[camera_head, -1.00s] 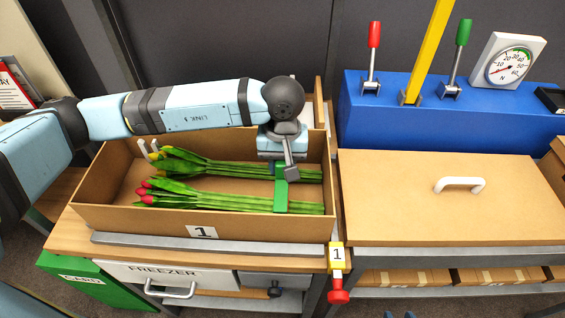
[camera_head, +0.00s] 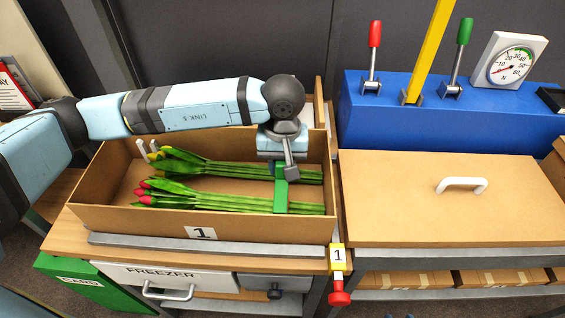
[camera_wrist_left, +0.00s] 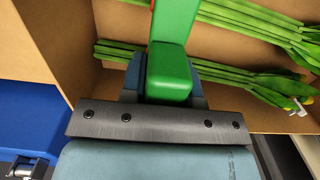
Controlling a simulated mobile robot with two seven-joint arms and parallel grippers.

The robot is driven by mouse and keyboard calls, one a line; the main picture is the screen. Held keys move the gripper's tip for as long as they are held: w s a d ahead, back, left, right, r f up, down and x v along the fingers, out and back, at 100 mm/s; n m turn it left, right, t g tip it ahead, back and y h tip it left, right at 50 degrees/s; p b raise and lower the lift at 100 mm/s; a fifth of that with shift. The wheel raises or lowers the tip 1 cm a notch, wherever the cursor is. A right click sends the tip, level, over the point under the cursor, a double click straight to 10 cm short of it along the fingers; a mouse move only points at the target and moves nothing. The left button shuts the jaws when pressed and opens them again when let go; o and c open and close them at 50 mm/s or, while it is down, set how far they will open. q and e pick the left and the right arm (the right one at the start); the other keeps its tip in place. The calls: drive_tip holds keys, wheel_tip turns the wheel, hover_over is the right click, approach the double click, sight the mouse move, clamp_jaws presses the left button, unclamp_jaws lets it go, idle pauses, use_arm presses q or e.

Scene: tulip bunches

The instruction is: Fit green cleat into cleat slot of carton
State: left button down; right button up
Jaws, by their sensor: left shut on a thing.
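The green cleat (camera_head: 281,190) is an upright bar inside the carton, at its right part, across the tulip stems. My left gripper (camera_head: 285,172) is shut on the cleat's upper end, and the cleat also shows in the left wrist view (camera_wrist_left: 170,70). The brown carton (camera_head: 120,219), labelled 1, is open on top and sits on a wooden bench. Two tulip bunches lie in it, one with yellow heads (camera_head: 180,154) behind and one with red heads (camera_head: 165,192) in front. The cleat slot is hidden from view. My right gripper is out of view.
A blue console (camera_head: 440,125) with red and green levers and a dial gauge (camera_head: 507,62) stands at the back right. A closed lid with a white handle (camera_head: 461,185) lies right of the carton. A freezer drawer (camera_head: 165,275) and a red knob (camera_head: 339,298) are below.

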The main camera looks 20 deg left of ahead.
sight(283, 179)
use_arm(q)
drive_tip(key=shift+f+b, duration=0.45)
drive_tip(key=shift+f+b, duration=0.4)
drive_tip(key=shift+f, duration=0.25)
drive_tip(key=shift+f+b, duration=0.45)
drive_tip(key=shift+b, duration=0.3)
drive_tip(key=shift+f+b, duration=0.3)
drive_tip(key=shift+b, duration=0.05)
drive_tip(key=shift+f+b, duration=0.65)
drive_tip(key=c, duration=0.8)
unclamp_jaws()
